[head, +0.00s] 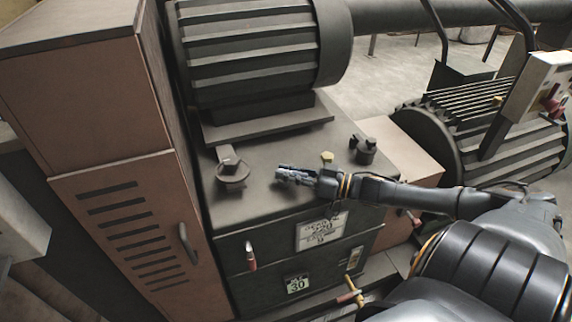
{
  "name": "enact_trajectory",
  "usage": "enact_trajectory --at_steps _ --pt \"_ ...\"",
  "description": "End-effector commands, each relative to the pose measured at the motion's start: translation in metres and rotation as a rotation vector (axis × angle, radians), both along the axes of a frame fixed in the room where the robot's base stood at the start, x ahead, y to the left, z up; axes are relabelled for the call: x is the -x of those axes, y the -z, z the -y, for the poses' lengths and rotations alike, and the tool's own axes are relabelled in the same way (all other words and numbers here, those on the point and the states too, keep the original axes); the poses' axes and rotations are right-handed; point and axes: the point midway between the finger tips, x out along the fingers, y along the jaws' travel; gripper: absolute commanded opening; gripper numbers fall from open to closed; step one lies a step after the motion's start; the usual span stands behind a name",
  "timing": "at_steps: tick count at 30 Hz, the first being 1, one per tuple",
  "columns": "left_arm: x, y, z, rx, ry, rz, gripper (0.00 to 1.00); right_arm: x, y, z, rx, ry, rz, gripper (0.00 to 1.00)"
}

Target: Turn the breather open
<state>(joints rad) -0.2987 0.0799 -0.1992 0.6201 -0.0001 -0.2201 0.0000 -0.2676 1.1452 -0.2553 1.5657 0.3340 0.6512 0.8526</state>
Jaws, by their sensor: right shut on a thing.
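My right gripper (284,173) reaches in from the right over the top of the dark gearbox-like housing (262,203). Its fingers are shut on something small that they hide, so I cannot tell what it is. A round dark cap with a raised handle (232,172) stands on the housing to the left of the fingertips, apart from them. A second dark fitting (364,150) stands on the top to the right, behind my wrist. A small yellow fitting (327,157) is between them. None is labelled as the breather. My left gripper is not in view.
A ribbed motor (255,60) sits behind the housing. A brown cabinet (125,215) with a vented door stands close on the left. Another ribbed motor (500,130) and a control box (537,88) are at the right. Small levers (251,256) stick out in front.

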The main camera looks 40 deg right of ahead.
Motion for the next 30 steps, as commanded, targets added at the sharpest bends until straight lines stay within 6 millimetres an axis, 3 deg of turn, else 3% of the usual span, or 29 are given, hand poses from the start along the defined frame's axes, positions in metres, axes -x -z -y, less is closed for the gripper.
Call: enact_trajectory --at_steps 12,13,16,17,30 --pt "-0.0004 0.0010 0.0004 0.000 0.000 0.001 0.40 0.0001 0.0004 -0.0002 -0.001 -0.008 -0.001 0.00" --pt "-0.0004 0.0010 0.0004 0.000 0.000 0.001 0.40 0.0002 0.0004 -0.0002 -0.001 -0.008 -0.001 0.19" --pt "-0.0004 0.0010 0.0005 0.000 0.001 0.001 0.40 0.0001 0.0004 -0.0002 -0.001 -0.007 -0.001 0.40" --pt "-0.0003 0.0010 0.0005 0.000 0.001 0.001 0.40 0.0001 0.0004 -0.0002 -0.001 -0.007 -0.001 0.41" --pt "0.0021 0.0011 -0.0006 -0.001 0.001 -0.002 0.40 0.0072 0.0017 0.0041 0.001 -0.008 -0.004 0.41"
